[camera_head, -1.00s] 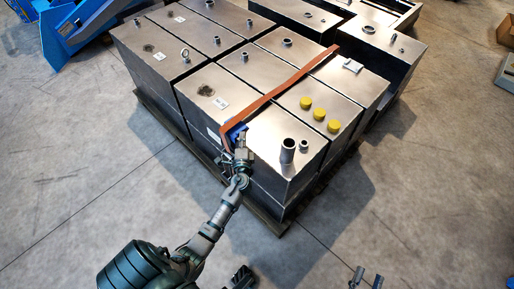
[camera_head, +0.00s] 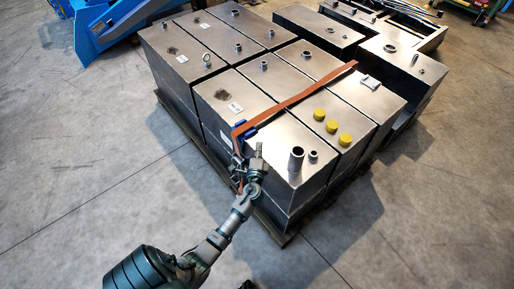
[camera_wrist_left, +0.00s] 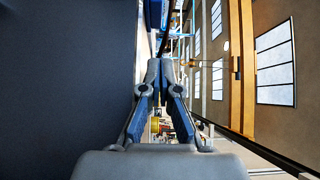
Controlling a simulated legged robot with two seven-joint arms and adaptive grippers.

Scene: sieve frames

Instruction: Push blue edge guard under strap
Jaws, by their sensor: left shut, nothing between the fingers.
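The blue edge guard (camera_head: 249,128) sits at the top front edge of a metal tank, against the orange strap (camera_head: 300,97). The strap crosses the tank tops and bends down over the edge there. How much of the guard lies under the strap is too small to tell. My left gripper (camera_head: 248,164) is just below and in front of the guard, beside the tank's edge; contact is unclear. In the left wrist view its fingers (camera_wrist_left: 160,68) are shut and empty. A blue piece (camera_wrist_left: 155,14) at the top there may be the guard. My right gripper is not in view.
Several metal tanks (camera_head: 205,62) stand close together on a pallet. Yellow caps (camera_head: 332,126) and a pipe stub (camera_head: 296,158) stick up near the guard. A blue frame (camera_head: 118,30) is at the back left. The concrete floor (camera_head: 75,170) to the left is clear.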

